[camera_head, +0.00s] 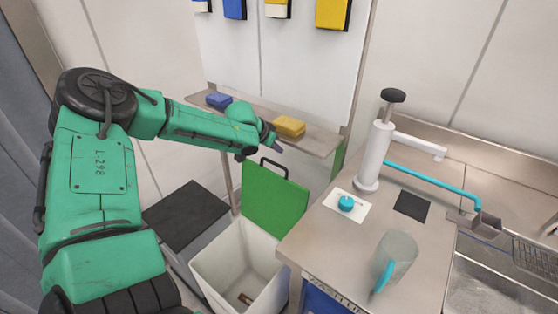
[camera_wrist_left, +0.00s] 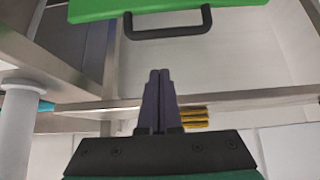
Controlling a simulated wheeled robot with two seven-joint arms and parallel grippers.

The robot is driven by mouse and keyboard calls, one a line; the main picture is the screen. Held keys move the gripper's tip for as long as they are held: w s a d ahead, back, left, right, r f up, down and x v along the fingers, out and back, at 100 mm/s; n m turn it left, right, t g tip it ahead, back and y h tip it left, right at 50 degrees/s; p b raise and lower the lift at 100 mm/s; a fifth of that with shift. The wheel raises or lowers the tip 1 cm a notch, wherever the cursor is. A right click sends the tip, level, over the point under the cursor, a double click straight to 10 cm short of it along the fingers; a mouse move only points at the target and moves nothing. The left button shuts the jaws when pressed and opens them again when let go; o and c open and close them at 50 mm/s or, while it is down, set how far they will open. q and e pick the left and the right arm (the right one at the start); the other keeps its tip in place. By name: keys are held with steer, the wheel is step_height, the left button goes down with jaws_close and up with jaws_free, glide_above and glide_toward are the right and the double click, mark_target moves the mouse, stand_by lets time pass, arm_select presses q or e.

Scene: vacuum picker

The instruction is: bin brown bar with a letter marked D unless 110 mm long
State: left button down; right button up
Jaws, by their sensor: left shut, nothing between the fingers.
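A small brown bar (camera_head: 245,298) lies inside the white bin (camera_head: 213,263), low near its bottom. Its letter and length are too small to make out. The bin's green lid (camera_head: 275,200) stands open with its black handle up; it also shows at the top of the left wrist view (camera_wrist_left: 150,10). My left gripper (camera_head: 278,146) is above the lid, close to the shelf's front edge. In the left wrist view its two dark fingers (camera_wrist_left: 160,78) are together with nothing between them. My right gripper is not in view.
A shelf (camera_head: 316,139) carries a yellow block (camera_head: 289,126) near my left gripper and a blue block (camera_head: 218,100). A dark-topped box (camera_head: 187,217) stands left of the bin. The counter holds a white pump (camera_head: 376,155) and a clear jug (camera_head: 397,258).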

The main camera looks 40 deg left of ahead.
arm_select(q)
steer(key=x, duration=0.8)
steer(key=shift+s+r+b, duration=0.2)
steer(key=shift+s+b, duration=0.7)
steer(key=shift+s, duration=1.15)
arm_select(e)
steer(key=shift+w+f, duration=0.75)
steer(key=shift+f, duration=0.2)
arm_select(q)
steer(key=shift+w, duration=0.1)
